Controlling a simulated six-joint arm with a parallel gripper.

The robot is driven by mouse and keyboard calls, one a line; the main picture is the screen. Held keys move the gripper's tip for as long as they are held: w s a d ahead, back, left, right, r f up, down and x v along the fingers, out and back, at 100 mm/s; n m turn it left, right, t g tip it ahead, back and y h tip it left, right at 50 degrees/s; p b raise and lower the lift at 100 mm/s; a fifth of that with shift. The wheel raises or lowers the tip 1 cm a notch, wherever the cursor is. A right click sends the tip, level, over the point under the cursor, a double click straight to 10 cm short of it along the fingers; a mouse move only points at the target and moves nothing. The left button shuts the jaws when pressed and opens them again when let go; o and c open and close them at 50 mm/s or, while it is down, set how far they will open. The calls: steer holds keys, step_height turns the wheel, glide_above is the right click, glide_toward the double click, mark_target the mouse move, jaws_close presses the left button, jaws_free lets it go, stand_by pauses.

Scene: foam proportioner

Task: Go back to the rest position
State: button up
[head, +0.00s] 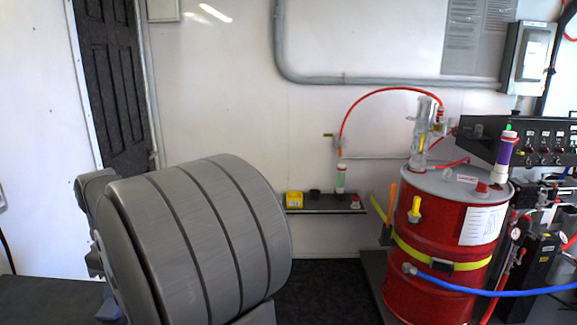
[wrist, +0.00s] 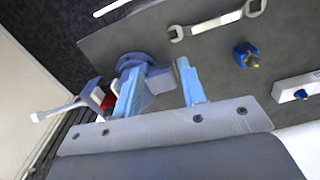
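My gripper (wrist: 158,67) shows in the wrist view as two light-blue fingers held apart, with a clear gap between them. It is open, and I see nothing gripped. A blue-grey vise (wrist: 158,82) with a pale handle and a red part lies behind the left finger and is partly hidden by it. Its distance from the finger is hard to tell. In the head view, my own grey arm link fills the lower left, and the gripper does not show there.
In the wrist view, a grey surface (wrist: 120,45) bears a wrench (wrist: 218,22), a blue fitting (wrist: 245,54) and a white block (wrist: 297,88). In the head view, a red drum (head: 432,245) with hoses stands at right, near a small wall shelf (head: 325,210). Dark floor lies between.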

steer(key=shift+w+a+r+n, duration=0.25)
steer(key=shift+w+a+n, duration=0.25)
steer(key=shift+n, duration=0.65)
steer(key=shift+w+a+r+n, duration=0.3)
steer(key=shift+a+n, duration=0.4)
steer(key=shift+n, duration=0.5)
steer(key=shift+w+a+r+n, duration=0.2)
steer(key=shift+w+a+n, duration=0.3)
steer(key=shift+n, duration=0.65)
steer(key=shift+a, duration=0.1)
